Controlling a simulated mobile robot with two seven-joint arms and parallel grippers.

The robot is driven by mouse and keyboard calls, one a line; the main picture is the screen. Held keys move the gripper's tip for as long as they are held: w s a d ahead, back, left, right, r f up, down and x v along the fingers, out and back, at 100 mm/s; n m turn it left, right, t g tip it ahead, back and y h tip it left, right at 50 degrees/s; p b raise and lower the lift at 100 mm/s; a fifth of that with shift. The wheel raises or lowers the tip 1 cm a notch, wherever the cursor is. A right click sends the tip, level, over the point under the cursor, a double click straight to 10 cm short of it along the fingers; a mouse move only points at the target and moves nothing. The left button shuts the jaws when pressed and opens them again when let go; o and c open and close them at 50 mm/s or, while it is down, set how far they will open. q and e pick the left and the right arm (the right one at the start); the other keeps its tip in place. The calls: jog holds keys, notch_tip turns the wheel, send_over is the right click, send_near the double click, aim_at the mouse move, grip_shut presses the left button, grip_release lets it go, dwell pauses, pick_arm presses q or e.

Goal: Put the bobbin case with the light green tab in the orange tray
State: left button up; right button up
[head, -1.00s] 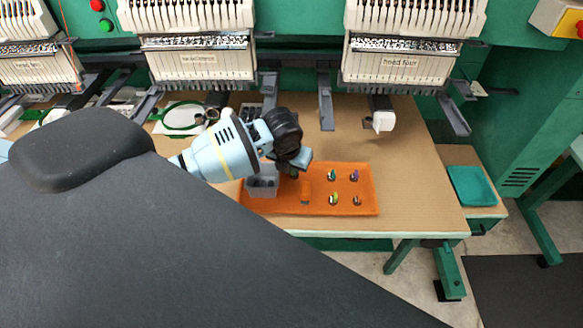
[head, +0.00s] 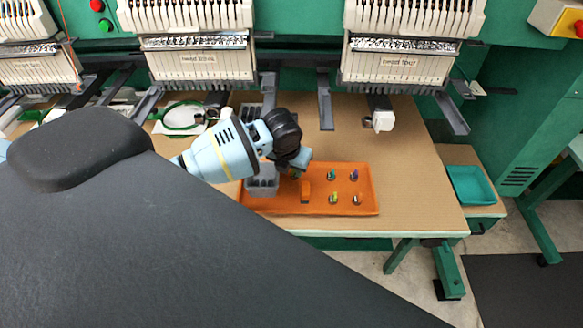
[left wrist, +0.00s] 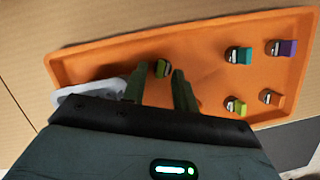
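The orange tray (head: 325,209) lies on the table and holds several bobbin cases. In the left wrist view the tray (left wrist: 205,65) fills the middle. A bobbin case with a green tab (left wrist: 162,69) is at the tray between my left fingertips, with a gap on each side. My left gripper (left wrist: 160,75) is open, low over the tray's left part. In the head view this gripper (head: 298,168) largely hides that case. Cases with teal (left wrist: 239,55), purple (left wrist: 283,48), yellow-green (left wrist: 236,105) and orange (left wrist: 271,97) tabs stand to the right. My right gripper is not in view.
A grey holder (head: 262,180) is at the tray's left end, close to my left gripper. Embroidery machine heads (head: 200,60) overhang the back. A teal tray (head: 471,185) is at right. Bare table lies right of the orange tray.

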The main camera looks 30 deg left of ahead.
pick_arm(q)
jog(key=v, duration=1.2)
jog(key=s+d+f+n, duration=0.2)
jog(key=s+d+f+n+h, duration=0.1)
jog(key=s+d+f+n, duration=0.1)
jog(key=f, duration=0.1)
jog(key=s+d+f+n, duration=0.2)
jog(key=d+f, duration=0.1)
jog(key=shift+s+f+n+h, duration=0.15)
jog(key=shift+s+n+h, duration=0.15)
jog(key=shift+s+n, duration=0.1)
jog(key=s+d+f+n, duration=0.1)
jog(key=s+f+n, duration=0.3)
jog(key=s+n, duration=0.6)
jog(key=s+d+f+n, duration=0.1)
jog(key=s+f+n, duration=0.4)
jog(key=s+n, duration=0.45)
notch_tip(320, 180, down, 9)
jog(key=w+n+t+h, duration=0.1)
jog(key=w+n+t, duration=0.1)
jog(key=n+t, duration=0.3)
jog(key=shift+d+r+n+t, duration=0.25)
jog(key=shift+d+n+t, duration=0.1)
jog(key=shift+d+t, duration=0.2)
